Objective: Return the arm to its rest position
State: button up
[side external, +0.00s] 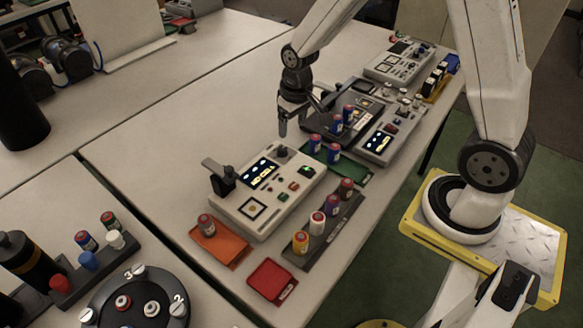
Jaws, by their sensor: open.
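My gripper (283,127) hangs at the end of my arm, pointing down, above the back edge of the white control box (300,198). It is open and I see nothing held in it. The white box has a lit screen, several buttons, a green light and a black lever clamp (222,180) at its left end. A capped cylinder (206,225) stands on the orange tray (234,249) in front of the box.
A dark rack (320,240) holds several cylinders beside the white box. An empty red tray (272,281) lies near the table's front edge. Dark and grey devices (385,143) stand behind and right of the gripper. A round black dial (140,296) is front left. The table's left-middle is clear.

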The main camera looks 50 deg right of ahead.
jog(key=s+a+r+n+t, duration=0.1)
jog(key=s+a+r, duration=0.2)
jog(key=s, duration=0.7)
jog(key=shift+s, duration=0.4)
